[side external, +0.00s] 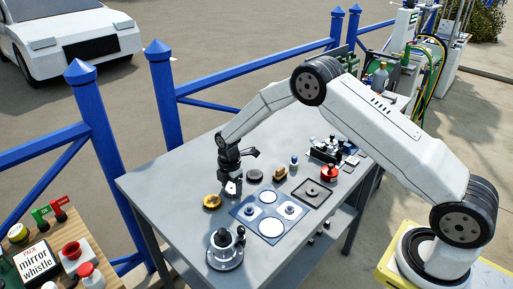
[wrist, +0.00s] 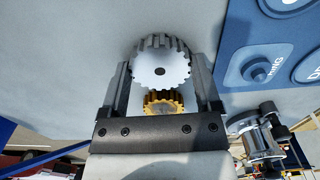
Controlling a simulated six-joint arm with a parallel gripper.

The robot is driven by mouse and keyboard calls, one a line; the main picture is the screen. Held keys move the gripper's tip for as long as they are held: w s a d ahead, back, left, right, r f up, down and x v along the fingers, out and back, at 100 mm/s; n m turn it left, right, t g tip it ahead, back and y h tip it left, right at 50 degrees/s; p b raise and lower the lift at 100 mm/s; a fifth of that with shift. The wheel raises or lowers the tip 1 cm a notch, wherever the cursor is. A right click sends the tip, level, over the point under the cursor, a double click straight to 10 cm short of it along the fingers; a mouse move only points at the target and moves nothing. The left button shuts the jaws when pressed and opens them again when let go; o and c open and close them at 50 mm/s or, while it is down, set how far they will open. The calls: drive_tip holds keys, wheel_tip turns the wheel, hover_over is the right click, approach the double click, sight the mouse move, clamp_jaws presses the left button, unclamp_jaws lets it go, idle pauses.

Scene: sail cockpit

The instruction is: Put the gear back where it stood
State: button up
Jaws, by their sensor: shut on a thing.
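My gripper (side external: 232,194) is shut on a silver toothed gear (wrist: 160,68), which sits between the two fingers in the wrist view. In the side view the gear (side external: 233,187) is a small pale shape at the fingertips, left of the blue mat; its height over the table is hard to tell. A brass gear (side external: 212,202) lies on the table just left of my gripper; it also shows behind the silver gear in the wrist view (wrist: 163,100). The blue mat (side external: 238,213) has white circles and small knobbed pieces on it.
A winch (side external: 225,250) stands at the table's near end. A dark round piece (side external: 254,175), a brass block (side external: 280,174), a small blue bottle (side external: 294,160), a dark square tray (side external: 312,192) and a red pot (side external: 329,173) are around the mat. The table's left part is bare.

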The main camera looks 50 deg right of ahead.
sight(234, 189)
drive_tip(key=o, duration=1.2)
drive_tip(key=shift+f, duration=0.1)
wheel_tip(234, 189, up, 12)
drive_tip(key=shift+r, duration=0.15)
drive_tip(key=shift+s, duration=0.1)
idle(0.4)
drive_tip(key=s+r+m+t, duration=0.1)
drive_tip(key=s+m, duration=0.5)
drive_tip(key=s, duration=0.2)
drive_tip(key=s+r+m, duration=0.1)
drive_tip(key=s+m, duration=0.5)
drive_tip(key=s, duration=0.3)
drive_tip(key=s+r+m+t, duration=0.1)
drive_tip(key=s+m, duration=0.5)
drive_tip(key=s, duration=0.3)
drive_tip(key=shift+s+d+r+t, duration=0.15)
drive_tip(key=shift+d+t, duration=0.1)
drive_tip(key=shift+t, duration=0.05)
